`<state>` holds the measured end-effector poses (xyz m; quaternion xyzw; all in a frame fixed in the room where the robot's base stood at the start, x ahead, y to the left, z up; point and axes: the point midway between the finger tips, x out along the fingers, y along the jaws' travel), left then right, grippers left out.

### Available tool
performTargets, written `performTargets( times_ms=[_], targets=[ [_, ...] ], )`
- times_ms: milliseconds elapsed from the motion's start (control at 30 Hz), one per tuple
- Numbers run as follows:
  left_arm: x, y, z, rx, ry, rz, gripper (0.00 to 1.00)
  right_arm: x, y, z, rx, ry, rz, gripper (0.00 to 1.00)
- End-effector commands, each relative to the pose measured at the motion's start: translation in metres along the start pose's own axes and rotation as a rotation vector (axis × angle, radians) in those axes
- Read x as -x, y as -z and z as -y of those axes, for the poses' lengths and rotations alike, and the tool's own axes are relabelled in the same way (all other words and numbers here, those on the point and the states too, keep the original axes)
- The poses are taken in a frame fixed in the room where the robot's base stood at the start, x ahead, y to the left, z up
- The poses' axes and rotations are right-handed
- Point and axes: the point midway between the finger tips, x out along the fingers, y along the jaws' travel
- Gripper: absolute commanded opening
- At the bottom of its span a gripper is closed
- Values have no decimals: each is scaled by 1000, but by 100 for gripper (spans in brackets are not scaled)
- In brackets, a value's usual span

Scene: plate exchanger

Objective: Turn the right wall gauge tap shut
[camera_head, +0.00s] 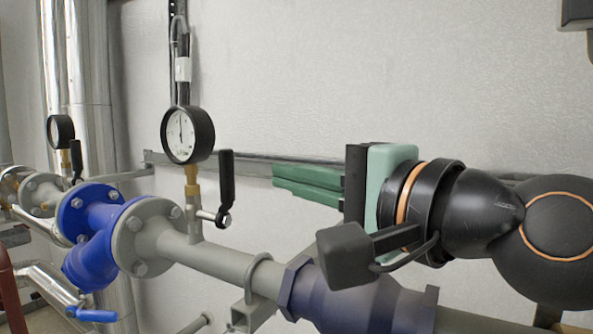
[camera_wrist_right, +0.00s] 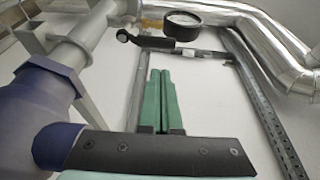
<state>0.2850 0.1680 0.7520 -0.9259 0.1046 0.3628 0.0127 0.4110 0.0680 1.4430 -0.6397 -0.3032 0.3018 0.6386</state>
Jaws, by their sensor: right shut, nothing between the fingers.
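The right wall gauge (camera_head: 187,135) is a round black-rimmed dial with a white face, on a brass stem above the grey pipe. Its tap has a black lever (camera_head: 226,178) that stands upright just right of the stem, its lower end on a metal pivot. In the right wrist view the gauge (camera_wrist_right: 182,27) and the lever (camera_wrist_right: 150,43) show at the top. My right gripper (camera_head: 276,177) comes in from the right, its green fingers closed together and empty. The fingertips point at the lever, with a gap between. My left gripper is not in view.
A second gauge (camera_head: 60,131) with its own black lever (camera_head: 76,160) is at the far left. A blue valve body (camera_head: 95,222) and a grey pipe (camera_head: 215,262) run below. A metal rail (camera_head: 250,160) crosses the wall behind my fingers.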

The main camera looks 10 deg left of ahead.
Motion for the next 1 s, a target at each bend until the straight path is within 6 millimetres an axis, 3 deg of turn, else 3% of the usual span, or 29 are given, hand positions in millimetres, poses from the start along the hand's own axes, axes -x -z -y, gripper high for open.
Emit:
performTargets(
  times_ms=[200,400,1000],
  targets=[
    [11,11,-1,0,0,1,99,-42,-1,1,-3,-5,2,0],
    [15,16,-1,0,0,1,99,-68,0,1,-2,-2,1,0],
    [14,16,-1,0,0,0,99,-76,1,-1,6,3,2,0]
  ],
)
